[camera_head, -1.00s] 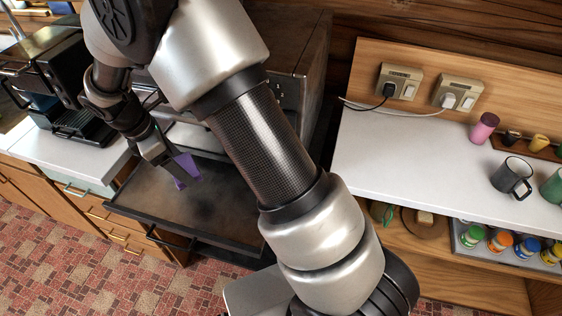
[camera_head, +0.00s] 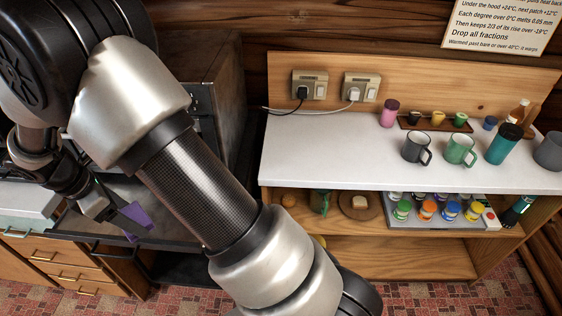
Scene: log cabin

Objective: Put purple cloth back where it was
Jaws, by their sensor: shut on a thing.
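The purple cloth (camera_head: 138,219) hangs from my gripper (camera_head: 118,222) at the left of the head view. My gripper is shut on it. The cloth is over or in front of the dark pulled-out tray (camera_head: 165,236) of the oven-like cabinet; I cannot tell whether it touches the tray. My own arm crosses the middle of the view and hides part of the tray and the cabinet (camera_head: 205,70).
A white counter (camera_head: 330,150) at right holds a pink tumbler (camera_head: 389,113), a grey mug (camera_head: 416,148), a green mug (camera_head: 460,150) and a teal bottle (camera_head: 503,144). Wooden drawers (camera_head: 60,265) stand at lower left.

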